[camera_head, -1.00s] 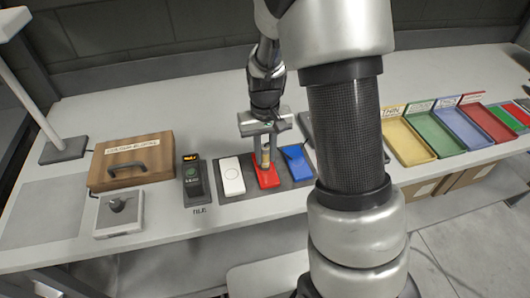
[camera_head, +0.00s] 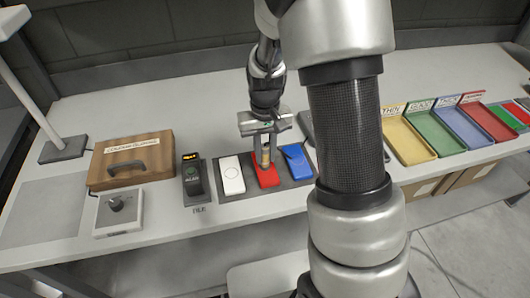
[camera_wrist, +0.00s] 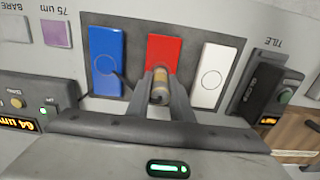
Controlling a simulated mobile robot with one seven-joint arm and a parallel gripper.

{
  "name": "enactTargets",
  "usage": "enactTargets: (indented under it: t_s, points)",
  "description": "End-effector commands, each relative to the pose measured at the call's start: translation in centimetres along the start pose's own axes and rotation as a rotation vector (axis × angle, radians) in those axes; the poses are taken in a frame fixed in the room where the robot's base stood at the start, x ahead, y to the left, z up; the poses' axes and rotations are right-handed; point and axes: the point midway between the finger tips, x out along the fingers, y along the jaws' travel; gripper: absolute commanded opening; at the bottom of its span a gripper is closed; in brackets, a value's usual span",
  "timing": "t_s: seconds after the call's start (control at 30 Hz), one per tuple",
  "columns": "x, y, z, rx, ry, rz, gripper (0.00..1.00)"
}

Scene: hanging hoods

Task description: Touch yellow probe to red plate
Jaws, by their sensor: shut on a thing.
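My gripper (camera_head: 266,161) is shut on the yellow probe (camera_head: 265,157), a short tan-yellow cylinder between the fingers. The probe also shows in the wrist view (camera_wrist: 160,87), with its end towards the red plate. The red plate (camera_head: 267,179) lies flat on a dark mat, between a white plate and a blue plate; it also shows in the wrist view (camera_wrist: 163,48). The fingers and probe are over the far part of the red plate. I cannot tell whether the probe tip touches the plate or hangs just above it.
The white plate (camera_head: 231,177) lies left of the red one, the blue plate (camera_head: 297,162) right. A black device with a lit display (camera_head: 193,180) stands left of the white plate. A wooden box (camera_head: 132,165) and coloured trays (camera_head: 405,143) stand further off. A gauge reads 64 um (camera_wrist: 22,124).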

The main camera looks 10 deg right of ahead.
Motion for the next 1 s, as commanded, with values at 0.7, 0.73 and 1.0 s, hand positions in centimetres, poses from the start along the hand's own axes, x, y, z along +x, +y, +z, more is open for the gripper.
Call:
enactTargets:
  t_s: [0.7,0.73,1.0]
  points:
    - [-3.1,0.0,0.0,0.0,-0.001,0.0,0.0]
    - [-3.4,0.0,0.0,0.0,-0.001,0.0,0.0]
    - [-5.6,0.0,0.0,0.001,0.0,0.0,0.0]
